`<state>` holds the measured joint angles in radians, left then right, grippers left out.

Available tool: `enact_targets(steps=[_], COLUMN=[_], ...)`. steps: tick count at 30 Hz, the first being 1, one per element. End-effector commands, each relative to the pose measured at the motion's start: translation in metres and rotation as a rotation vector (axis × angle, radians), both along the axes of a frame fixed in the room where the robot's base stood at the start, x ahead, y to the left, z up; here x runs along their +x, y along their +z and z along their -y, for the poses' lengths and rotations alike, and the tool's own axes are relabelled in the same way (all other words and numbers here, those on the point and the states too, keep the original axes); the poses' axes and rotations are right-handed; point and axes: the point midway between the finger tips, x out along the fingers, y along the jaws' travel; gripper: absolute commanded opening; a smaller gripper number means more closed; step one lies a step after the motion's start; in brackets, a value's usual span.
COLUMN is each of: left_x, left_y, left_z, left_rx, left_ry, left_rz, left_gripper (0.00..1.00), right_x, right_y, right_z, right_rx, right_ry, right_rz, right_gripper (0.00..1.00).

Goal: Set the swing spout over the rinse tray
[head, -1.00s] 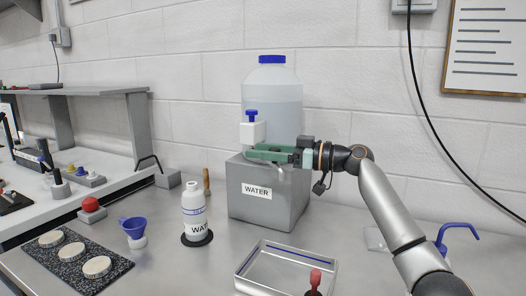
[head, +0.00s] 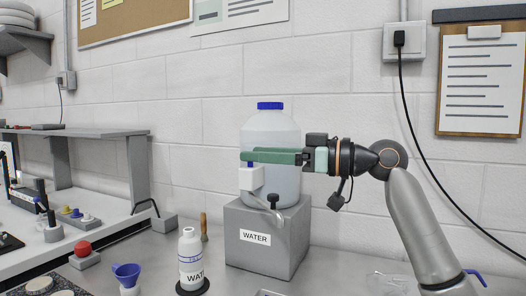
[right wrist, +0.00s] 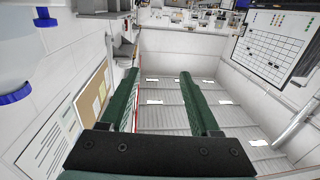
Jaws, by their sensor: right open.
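The clear water jug (head: 285,140) with a blue cap stands on a grey box labelled WATER (head: 262,250). A white tap block (head: 250,179) is on its front, with a blue knob mostly hidden by my gripper. The rinse tray (head: 268,293) shows only as a sliver of rim at the bottom edge of the head view. My right gripper (head: 246,156) is in front of the jug, just above the tap block. In the right wrist view its green fingers (right wrist: 157,75) are apart with nothing between them.
A wooden-handled tool (head: 204,226) is behind the bottle. A shelf unit and a red button (head: 83,249) are at the left.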

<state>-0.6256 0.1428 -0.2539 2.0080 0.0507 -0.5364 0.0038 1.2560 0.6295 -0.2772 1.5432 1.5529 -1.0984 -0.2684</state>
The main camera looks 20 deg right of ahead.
Motion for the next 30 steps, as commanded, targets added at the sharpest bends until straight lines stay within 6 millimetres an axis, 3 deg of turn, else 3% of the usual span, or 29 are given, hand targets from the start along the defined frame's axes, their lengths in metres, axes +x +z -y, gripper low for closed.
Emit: enact_targets(steps=[3,9,24,26,30], left_x=[0.001,0.002,0.0,-0.001,-0.003], left_y=[0.001,0.001,0.003,0.009,0.039], left_z=[0.0,0.0,0.0,0.0,-0.006], left_rx=[0.0,-0.001,-0.001,-0.002,0.003], left_ry=[0.0,0.0,0.0,0.0,0.013], left_rz=[0.004,0.006,0.003,0.002,0.012], left_gripper=[0.5,0.5,0.5,0.5,0.5], right_x=[-0.017,-0.03,-0.031,-0.031,-0.031], right_y=[0.008,0.014,0.017,0.024,0.058], right_z=[-0.005,-0.01,-0.01,-0.01,-0.01], right_rx=[-0.002,0.0,0.001,0.001,0.001], right_ry=[0.0,-0.001,0.0,0.0,0.0], right_rz=[0.005,0.001,0.001,0.001,0.002], right_gripper=[0.63,0.63,0.63,0.63,0.63])
